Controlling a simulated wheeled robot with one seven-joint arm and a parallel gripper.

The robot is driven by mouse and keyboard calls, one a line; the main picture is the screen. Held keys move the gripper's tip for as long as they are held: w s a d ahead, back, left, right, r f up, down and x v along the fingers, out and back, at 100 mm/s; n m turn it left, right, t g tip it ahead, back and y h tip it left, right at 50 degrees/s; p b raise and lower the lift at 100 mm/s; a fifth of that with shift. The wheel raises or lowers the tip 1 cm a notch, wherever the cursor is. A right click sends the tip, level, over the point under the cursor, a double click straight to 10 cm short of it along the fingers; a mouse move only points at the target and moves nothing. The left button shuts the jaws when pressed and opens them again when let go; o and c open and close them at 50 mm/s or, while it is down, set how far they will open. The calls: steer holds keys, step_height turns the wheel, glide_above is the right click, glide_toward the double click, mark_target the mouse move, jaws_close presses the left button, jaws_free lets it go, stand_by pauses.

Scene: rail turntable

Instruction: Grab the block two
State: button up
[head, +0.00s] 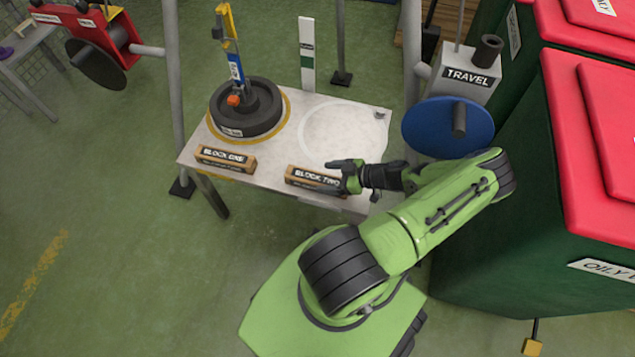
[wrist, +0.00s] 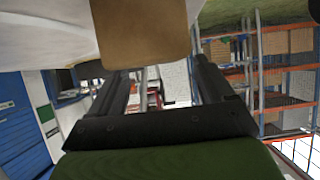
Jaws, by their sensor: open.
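Block two (head: 305,177) is a brown bar with a black label reading BLOCK TWO. It lies at the front right edge of the pale table (head: 290,125) in the head view. My gripper (head: 335,170) is at the block's right end, and its dark fingers overlap that end in the picture. In the wrist view my gripper (wrist: 165,75) has its two dark fingers apart, with a brown block end (wrist: 143,32) at the top between them. I cannot tell whether the fingers touch it.
Block one (head: 225,160) lies to the left on the same table. Behind it stands a black round turntable (head: 246,108) with a yellow and blue lever (head: 231,45). A blue wheel (head: 440,128) is beside my arm. Red-lidded green bins (head: 510,190) stand close on the right.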

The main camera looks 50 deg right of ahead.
mark_target(318, 178)
steer(key=b+x, duration=0.1)
steer(key=x, duration=0.3)
steer(key=shift+w+a+f, duration=0.1)
steer(key=shift+w+f, duration=0.05)
steer(key=c, duration=1.3)
